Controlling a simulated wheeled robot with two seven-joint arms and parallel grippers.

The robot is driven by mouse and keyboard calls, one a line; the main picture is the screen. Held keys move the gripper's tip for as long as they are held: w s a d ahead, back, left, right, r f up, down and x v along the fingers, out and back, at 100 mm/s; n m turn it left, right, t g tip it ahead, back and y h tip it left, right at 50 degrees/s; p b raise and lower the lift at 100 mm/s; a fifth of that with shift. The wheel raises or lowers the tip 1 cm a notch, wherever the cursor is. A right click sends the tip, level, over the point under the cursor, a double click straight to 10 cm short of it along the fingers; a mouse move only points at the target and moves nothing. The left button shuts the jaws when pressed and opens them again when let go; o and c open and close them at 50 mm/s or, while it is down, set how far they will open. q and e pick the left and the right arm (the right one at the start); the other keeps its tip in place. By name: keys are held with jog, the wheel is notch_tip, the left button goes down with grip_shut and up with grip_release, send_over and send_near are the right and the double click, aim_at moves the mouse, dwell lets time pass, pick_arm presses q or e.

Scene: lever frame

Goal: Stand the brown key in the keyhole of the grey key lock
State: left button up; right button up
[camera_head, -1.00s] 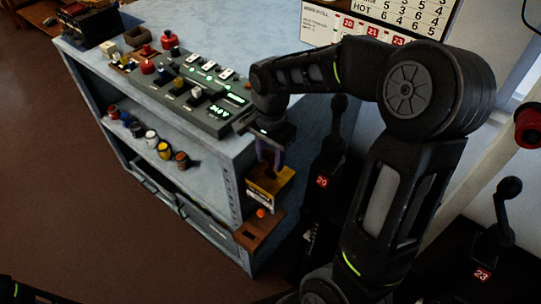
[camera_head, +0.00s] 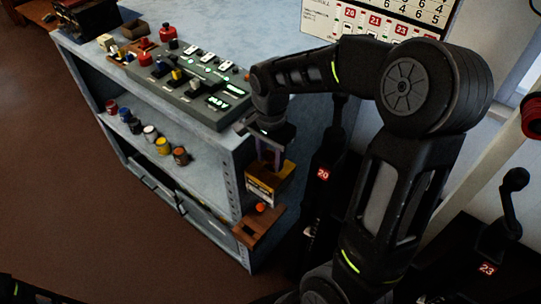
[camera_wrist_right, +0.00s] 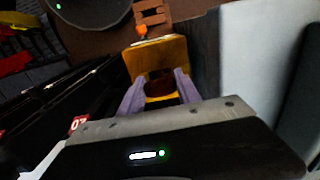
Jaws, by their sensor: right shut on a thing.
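My right gripper (camera_head: 268,158) points down beside the right end of the cabinet. In the right wrist view its purple fingers (camera_wrist_right: 158,92) are shut on a dark brown piece (camera_wrist_right: 160,84), which may be the brown key. This piece sits within the outline of a yellow box (camera_head: 268,178) with a white label; whether it touches the box is unclear. The box also shows in the wrist view (camera_wrist_right: 150,58). I cannot clearly pick out the grey key lock or its keyhole. My left gripper is not in view.
A grey control console (camera_head: 195,88) with knobs and lit displays stands on the cabinet top (camera_head: 212,30). Several small jars (camera_head: 150,132) stand on the shelf below. A brown wooden bracket (camera_head: 258,228) with an orange ball juts out under the box. Black levers (camera_head: 325,160) stand to the right.

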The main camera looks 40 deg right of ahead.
jog(key=shift+f+b, duration=0.4)
jog(key=shift+f, duration=0.2)
jog(key=o, duration=1.4)
jog(key=shift+c, duration=0.2)
jog(key=shift+r, duration=0.15)
notch_tip(320, 180, up, 7)
jog(key=p, duration=0.5)
